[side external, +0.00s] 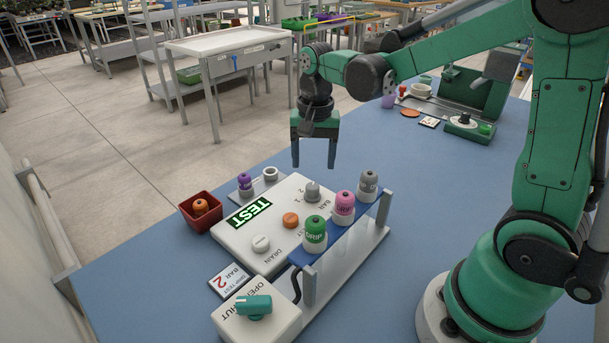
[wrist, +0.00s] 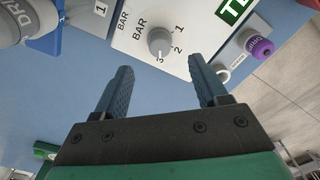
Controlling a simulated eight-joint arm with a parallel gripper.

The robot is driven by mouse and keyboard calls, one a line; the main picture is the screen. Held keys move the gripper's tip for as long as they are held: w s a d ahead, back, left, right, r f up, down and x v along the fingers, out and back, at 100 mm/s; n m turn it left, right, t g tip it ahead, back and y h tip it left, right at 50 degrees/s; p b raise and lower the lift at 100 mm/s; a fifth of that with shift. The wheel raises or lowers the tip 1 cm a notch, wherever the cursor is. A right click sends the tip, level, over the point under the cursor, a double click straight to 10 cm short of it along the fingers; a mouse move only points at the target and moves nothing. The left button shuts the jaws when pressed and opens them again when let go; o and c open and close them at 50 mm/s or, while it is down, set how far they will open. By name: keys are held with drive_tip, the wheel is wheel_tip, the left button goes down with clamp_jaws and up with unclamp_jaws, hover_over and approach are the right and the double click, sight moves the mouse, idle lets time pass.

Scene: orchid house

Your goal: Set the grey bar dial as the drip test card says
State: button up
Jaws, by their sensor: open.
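The grey bar dial (side external: 312,191) stands on the white panel (side external: 222,224), with BAR and numbers printed around it. In the wrist view the dial (wrist: 160,40) has 1, 2 and 3 beside it, and its pale mark seems to lie near the 3. The drip test card (side external: 230,281) lies on the blue table left of the panel and reads BAR 2. My gripper (side external: 313,166) is open and empty, pointing down above the dial, apart from it. In the wrist view my gripper (wrist: 160,68) shows both fingers spread just below the dial.
A blue rack with green (side external: 314,233), pink (side external: 344,206) and grey (side external: 367,186) DRIP pieces stands close right of the dial. The panel also has an orange button (side external: 290,220), a DRAIN knob (side external: 261,243) and a TEST sign (side external: 250,215). A teal-handled box (side external: 254,307) stands in front.

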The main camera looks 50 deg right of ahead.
sight(313, 185)
drive_tip(key=shift+w+d+f, duration=0.1)
drive_tip(key=shift+d+f, duration=0.05)
drive_tip(key=shift+f, duration=2.85)
clamp_jaws()
